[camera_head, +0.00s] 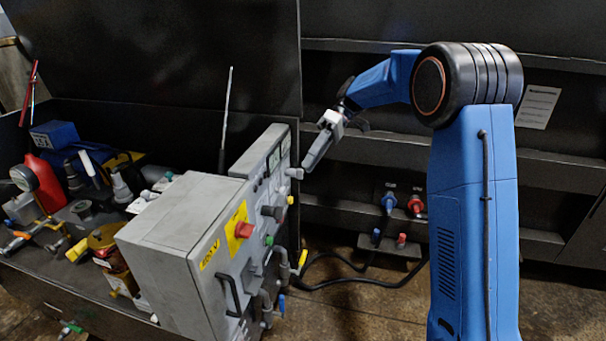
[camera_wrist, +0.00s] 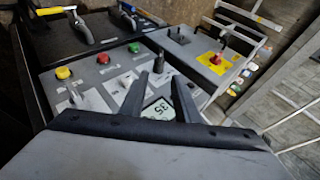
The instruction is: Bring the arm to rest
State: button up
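My gripper (camera_head: 311,161) hangs at the end of my bent blue arm, just right of the upper end of the grey control box (camera_head: 175,220). In the wrist view my gripper (camera_wrist: 159,76) has its two dark fingers apart, with nothing held between them. The panel of the box (camera_wrist: 88,89) lies beyond the fingers. A digital display (camera_wrist: 160,110) shows between them, and a dark knob or lever (camera_wrist: 160,63) stands just past the tips. The exact gap between fingertips and panel is hard to tell.
The panel carries a red button (camera_wrist: 63,73), a green button (camera_wrist: 134,47) and a red switch on a yellow plate (camera_head: 242,230). Blue and red connectors (camera_head: 389,202) sit on the wall behind. A cluttered bench (camera_head: 75,287) is left of the box.

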jog(key=shift+w+d+r, duration=0.25)
jog(key=shift+d+r, duration=0.1)
jog(key=s+d+r+m+t+h, duration=0.25)
jog(key=s+d, duration=0.25)
jog(key=s, duration=0.5)
jog(key=s+d+r+m+t+h, duration=0.1)
jog(key=s+d+r+m+t, duration=0.2)
jog(key=s, duration=0.7)
jog(key=s+d+f+m+t+h, duration=0.2)
jog(key=s+d+f+m, duration=0.1)
jog(key=s, duration=0.7)
jog(key=s+d+f+m+t+h, duration=0.2)
jog(key=s+d+f+m+t, duration=0.1)
jog(key=s+d+f, duration=0.3)
jog(key=shift+s+d+f+t, duration=0.15)
jog(key=shift+s+d+t, duration=0.2)
jog(key=shift+s+d, duration=1.2)
